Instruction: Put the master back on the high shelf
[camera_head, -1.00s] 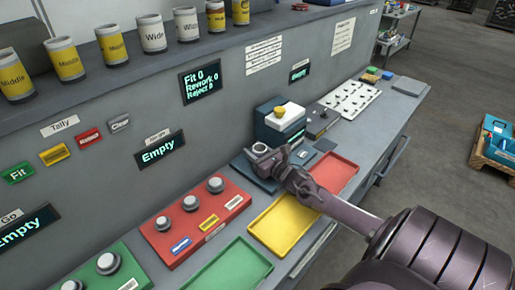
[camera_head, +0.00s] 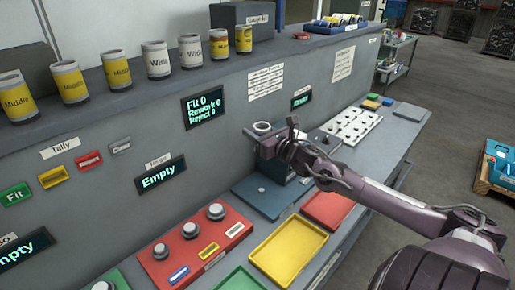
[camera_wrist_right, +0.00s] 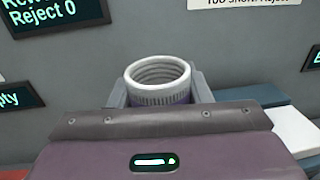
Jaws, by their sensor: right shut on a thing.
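My right gripper (camera_head: 267,143) is shut on the master (camera_head: 262,127), a round piece with a pale rim and a ribbed inside. In the right wrist view the master (camera_wrist_right: 158,76) stands upright between the jaws (camera_wrist_right: 160,98), its open top facing up; its lower part is hidden. It is held in the air in front of the grey wall panel, above the teal plate (camera_head: 265,197) and below the ledge. The high shelf (camera_head: 190,80) is the ledge along the panel's top. It carries several cans labelled Middle or Wide. My left gripper is not in view.
A red button box (camera_head: 196,245), a yellow tray (camera_head: 288,250) and a red tray (camera_head: 327,211) lie on the bench below. A white plate with studs (camera_head: 352,126) is farther back. The ledge has bare room right of the last can, before a blue tray (camera_head: 338,24).

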